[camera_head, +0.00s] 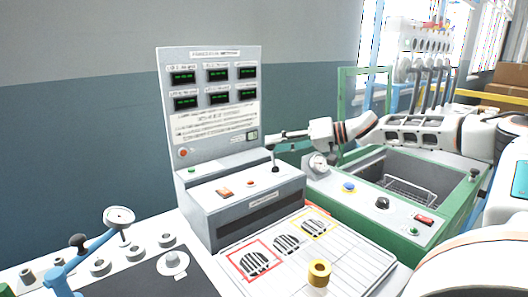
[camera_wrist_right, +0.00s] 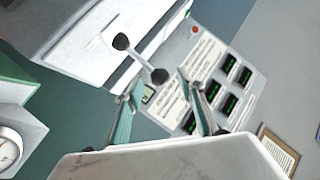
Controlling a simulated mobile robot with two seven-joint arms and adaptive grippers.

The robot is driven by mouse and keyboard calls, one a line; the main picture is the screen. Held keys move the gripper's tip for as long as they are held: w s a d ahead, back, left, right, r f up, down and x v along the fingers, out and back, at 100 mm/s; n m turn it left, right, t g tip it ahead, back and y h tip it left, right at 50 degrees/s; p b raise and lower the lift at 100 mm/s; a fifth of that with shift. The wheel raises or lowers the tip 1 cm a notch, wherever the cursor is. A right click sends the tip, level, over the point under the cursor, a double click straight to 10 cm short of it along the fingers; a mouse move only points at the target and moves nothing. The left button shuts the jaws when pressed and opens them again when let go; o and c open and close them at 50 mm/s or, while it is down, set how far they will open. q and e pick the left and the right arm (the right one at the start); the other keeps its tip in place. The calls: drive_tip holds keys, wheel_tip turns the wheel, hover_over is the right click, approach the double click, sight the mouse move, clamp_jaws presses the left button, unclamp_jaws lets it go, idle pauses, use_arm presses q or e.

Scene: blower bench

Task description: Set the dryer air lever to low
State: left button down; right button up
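A small upright lever (camera_head: 275,160) with a dark base stands on top of the grey control box (camera_head: 250,213). I cannot read a label that marks it as the dryer air lever. My right gripper (camera_head: 274,138) is at the lever's upper end. In the right wrist view the lever (camera_wrist_right: 140,58) shows as a pale rod with dark ends, one end lying between the fingertips of my right gripper (camera_wrist_right: 160,90). The fingers are apart, with a visible gap on both sides of that end. My left gripper is not in view.
A panel with green displays (camera_head: 215,90) rises behind the control box. A green-framed basin (camera_head: 400,185) is to the right, with a gauge (camera_head: 318,163) at its near left corner. A blue arm with a dial (camera_head: 119,216) stands left.

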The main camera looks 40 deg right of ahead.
sight(269, 146)
drive_tip(key=shift+w+a+f+b, duration=0.3)
drive_tip(key=shift+w+f, duration=0.1)
drive_tip(key=shift+w, duration=0.1)
drive_tip(key=shift+w+a+f+b, duration=0.15)
drive_tip(key=shift+w+f+b, duration=0.1)
drive_tip(key=shift+w+f, duration=0.15)
drive_tip(key=shift+w+a+r, duration=0.25)
drive_tip(key=shift+w+r, duration=0.05)
drive_tip(key=shift+w, duration=0.15)
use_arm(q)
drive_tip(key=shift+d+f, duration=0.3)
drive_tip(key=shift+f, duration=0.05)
use_arm(e)
drive_tip(key=shift+r, duration=0.1)
